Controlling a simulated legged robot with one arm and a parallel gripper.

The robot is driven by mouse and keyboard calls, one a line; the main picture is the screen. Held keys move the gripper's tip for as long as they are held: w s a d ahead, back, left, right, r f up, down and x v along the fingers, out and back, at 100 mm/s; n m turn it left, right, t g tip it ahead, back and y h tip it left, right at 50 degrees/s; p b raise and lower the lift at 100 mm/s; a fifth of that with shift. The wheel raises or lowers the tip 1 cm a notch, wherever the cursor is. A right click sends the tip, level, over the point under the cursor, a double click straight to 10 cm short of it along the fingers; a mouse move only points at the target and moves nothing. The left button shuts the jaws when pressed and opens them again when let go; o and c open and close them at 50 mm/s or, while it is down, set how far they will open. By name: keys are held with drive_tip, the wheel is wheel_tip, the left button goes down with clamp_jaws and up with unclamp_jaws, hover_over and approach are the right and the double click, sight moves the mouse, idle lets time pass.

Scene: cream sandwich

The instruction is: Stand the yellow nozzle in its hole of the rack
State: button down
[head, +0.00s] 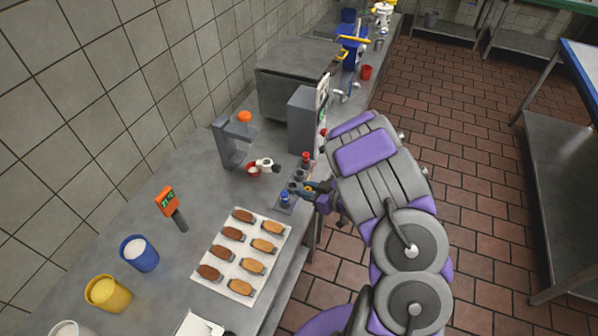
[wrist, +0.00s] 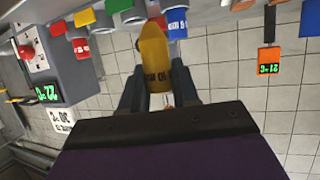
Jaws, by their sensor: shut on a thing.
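My gripper (wrist: 158,85) is shut on the yellow nozzle (wrist: 154,55), which shows dark lettering and sticks out beyond the fingers. In the head view my gripper (head: 314,190) is beside the small rack (head: 282,209), near the counter's front edge. Only a speck of yellow shows there, so the nozzle's tilt and its gap to the rack are hard to tell. A blue nozzle (head: 285,197) stands at the rack's near end and a red nozzle (head: 306,158) at its far end. The yellow nozzle's hole is hard to make out.
A white sheet (head: 208,272) with brown and tan biscuits lies nearer on the counter. A grey stand (head: 229,145), a red-and-white item (head: 261,167) and a grey machine (head: 303,120) are behind the rack. An orange thermometer (head: 167,201) and yellow tub (head: 108,294) are at left.

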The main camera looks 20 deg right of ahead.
drive_tip(key=w, duration=0.4)
drive_tip(key=w+d+f, duration=0.1)
drive_tip(key=w, duration=0.4)
drive_tip(key=w+d+b, duration=0.1)
drive_tip(key=w, duration=0.3)
drive_tip(key=shift+w+d+f, duration=0.1)
drive_tip(key=shift+w+f, duration=0.05)
drive_tip(key=shift+w, duration=0.1)
wheel_tip(320, 180, down, 4)
drive_tip(key=shift+w+r+b, duration=0.1)
drive_tip(key=shift+r+b, duration=0.05)
drive_tip(key=shift+b, duration=0.45)
drive_tip(key=shift+r, duration=0.1)
drive_tip(key=c, duration=0.8)
unclamp_jaws()
